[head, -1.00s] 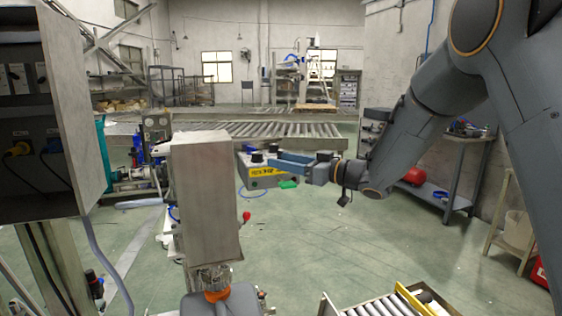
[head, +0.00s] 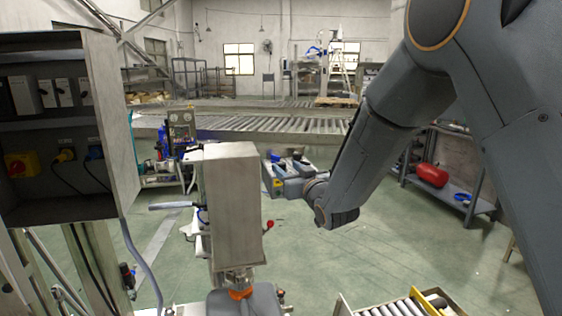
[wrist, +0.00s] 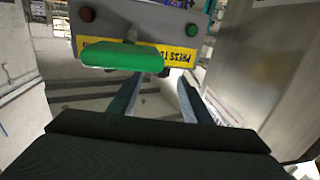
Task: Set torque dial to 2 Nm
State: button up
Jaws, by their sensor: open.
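My gripper (wrist: 160,80) is open in the wrist view, with its two fingers apart and nothing seen between them. Ahead of the fingertips is a grey panel with a yellow label (wrist: 178,52) reading upside down "PRESS T…", a red button (wrist: 87,14) and a green button (wrist: 192,29). A flat green piece (wrist: 122,57) stands out in front of that label.
An open electrical cabinet (head: 122,140) is at the left. A roller tray (head: 395,305) lies at the bottom right, and a shelf with a red object (head: 432,175) is at the right. The green floor between is mostly clear.

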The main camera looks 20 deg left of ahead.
aim_at(285, 165)
jog(key=shift+p+x, duration=0.75)
jog(key=shift+x, duration=1.85)
jog(key=c, duration=1)
jog(key=shift+w+n+g+y+b, duration=0.1)
jog(key=shift+n+g+y+b, duration=0.55)
jog(key=shift+b, duration=0.4)
jog(key=shift+c, duration=0.2)
jog(key=shift+r+n+g+y+b, duration=0.1)
jog(key=shift+n+g+y+b, duration=1)
jog(key=shift+n+g+y, duration=0.6)
jog(key=shift+g+h, duration=0.25)
jog(key=shift+g, duration=0.1)
jog(key=o, duration=1)
jog(key=shift+o, duration=0.2)
